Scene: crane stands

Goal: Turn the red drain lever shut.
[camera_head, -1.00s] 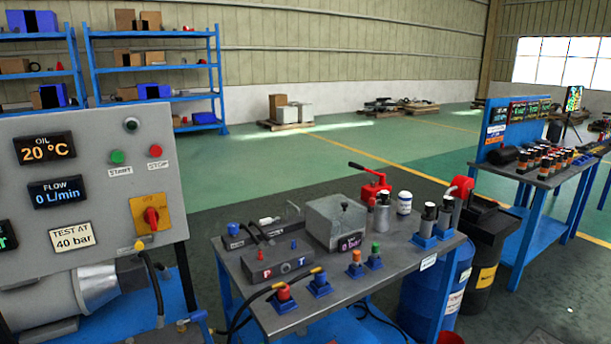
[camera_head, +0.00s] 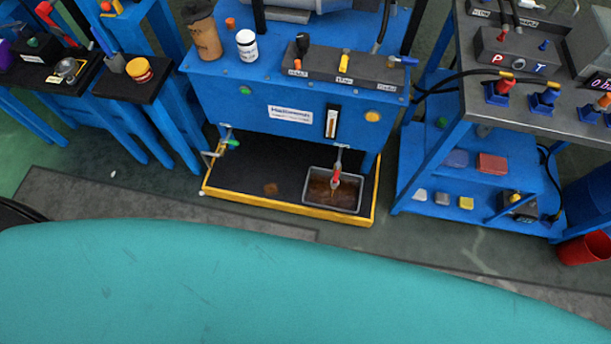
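The red drain lever (camera_head: 336,178) is small and hangs on the drain pipe (camera_head: 340,157) at the lower front of the blue tank unit (camera_head: 240,112). It seems to point down, roughly along the pipe, but it is too small to be sure. Directly below it a grey tray (camera_head: 318,203) holds brown liquid. A thin yellowish line shows just under the lever; I cannot tell whether it is running oil. Neither of my grippers is in view.
The tray stands on a black floor pan with a yellow rim (camera_head: 285,209). A green-handled valve (camera_head: 233,143) sits to the left. A blue table with a lower shelf (camera_head: 462,213) stands at right, near a red bucket (camera_head: 585,247). Black-topped blue stands (camera_head: 128,85) are at left.

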